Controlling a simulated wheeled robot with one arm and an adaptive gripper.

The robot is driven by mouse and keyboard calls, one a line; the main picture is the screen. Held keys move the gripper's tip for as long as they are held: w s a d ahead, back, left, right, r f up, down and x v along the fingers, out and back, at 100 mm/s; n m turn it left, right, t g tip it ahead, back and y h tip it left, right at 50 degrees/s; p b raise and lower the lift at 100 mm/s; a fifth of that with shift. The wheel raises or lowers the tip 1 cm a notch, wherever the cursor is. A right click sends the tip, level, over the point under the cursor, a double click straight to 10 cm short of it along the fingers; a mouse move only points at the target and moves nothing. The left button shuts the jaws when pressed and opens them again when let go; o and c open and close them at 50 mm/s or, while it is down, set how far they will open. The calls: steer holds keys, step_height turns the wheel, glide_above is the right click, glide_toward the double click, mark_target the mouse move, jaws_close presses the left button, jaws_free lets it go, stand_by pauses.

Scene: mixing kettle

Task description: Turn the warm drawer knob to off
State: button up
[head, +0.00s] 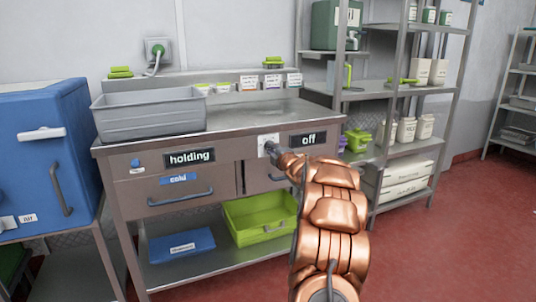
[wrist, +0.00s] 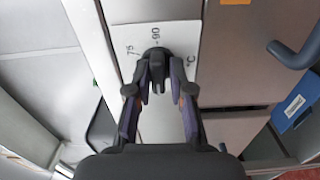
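The warm drawer knob (wrist: 157,62) is dark and sits on a white dial plate (wrist: 190,32) marked 75, 90 and °C in the wrist view. The plate also shows in the head view (head: 268,140), left of a black display (head: 308,139) reading "off". My gripper (wrist: 159,92) is open, its two fingers apart, with the knob ahead and between the tips. I cannot tell whether a finger touches it. In the head view my gripper (head: 273,151) is at the plate and hides most of the knob and part of the drawer below.
A grey tub (head: 148,118) stands on the counter. A green bin (head: 262,232) and blue box (head: 181,246) sit below. Shelves (head: 400,88) stand right.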

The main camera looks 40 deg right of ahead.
steer(key=o, duration=0.3)
steer(key=shift+r, duration=0.1)
steer(key=shift+o, duration=0.2)
steer(key=b+v, duration=0.3)
steer(key=v, duration=0.4)
stand_by(0.5)
